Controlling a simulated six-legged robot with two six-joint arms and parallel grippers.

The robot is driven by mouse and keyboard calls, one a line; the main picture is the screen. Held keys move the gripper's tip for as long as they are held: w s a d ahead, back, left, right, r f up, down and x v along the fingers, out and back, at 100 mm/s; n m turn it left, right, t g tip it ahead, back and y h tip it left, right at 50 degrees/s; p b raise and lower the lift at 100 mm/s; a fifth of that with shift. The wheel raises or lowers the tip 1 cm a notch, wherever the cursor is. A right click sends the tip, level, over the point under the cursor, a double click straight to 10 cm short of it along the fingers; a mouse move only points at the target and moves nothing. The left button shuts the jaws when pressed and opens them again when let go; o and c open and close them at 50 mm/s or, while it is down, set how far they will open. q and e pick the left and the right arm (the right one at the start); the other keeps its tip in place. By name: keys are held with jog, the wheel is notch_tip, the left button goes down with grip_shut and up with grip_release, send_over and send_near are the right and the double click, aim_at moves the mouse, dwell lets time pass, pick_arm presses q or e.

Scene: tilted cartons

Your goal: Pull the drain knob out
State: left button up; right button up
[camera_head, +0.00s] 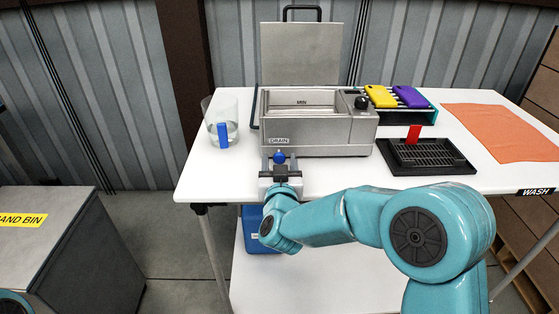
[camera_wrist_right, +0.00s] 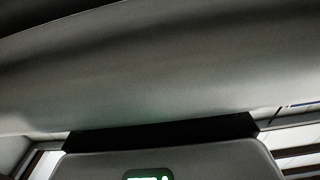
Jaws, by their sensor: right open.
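The blue drain knob (camera_head: 280,156) sticks out low on the front of the steel ultrasonic-style washer (camera_head: 310,150), just below its "DRAIN" label. My right gripper (camera_head: 280,168) is open at the knob, with its dark fingers close around or just in front of it. I cannot tell whether they touch it. The right wrist view is filled by a smooth grey surface, with part of my gripper (camera_wrist_right: 170,160) at the bottom; the knob does not show there. My left gripper is not in view.
On the white table (camera_head: 340,180) stand a clear beaker (camera_head: 222,108) with a blue strip, a black drip tray (camera_head: 425,157) with a red piece, a rack with yellow (camera_head: 381,96) and purple (camera_head: 411,96) pieces, and an orange cloth (camera_head: 500,130). A blue container (camera_head: 252,230) sits below. A grey bin (camera_head: 70,250) is at left.

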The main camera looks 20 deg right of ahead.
jog(key=shift+w+d, duration=0.1)
jog(key=shift+w, duration=0.35)
grip_shut()
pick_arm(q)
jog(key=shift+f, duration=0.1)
pick_arm(e)
jog(key=shift+s, duration=0.1)
jog(key=shift+b+v, duration=0.4)
jog(key=shift+v, duration=0.4)
jog(key=shift+s, duration=0.6)
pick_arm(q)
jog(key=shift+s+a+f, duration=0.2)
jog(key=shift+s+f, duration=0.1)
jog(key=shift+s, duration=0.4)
pick_arm(e)
jog(key=shift+w, duration=0.1)
grip_release()
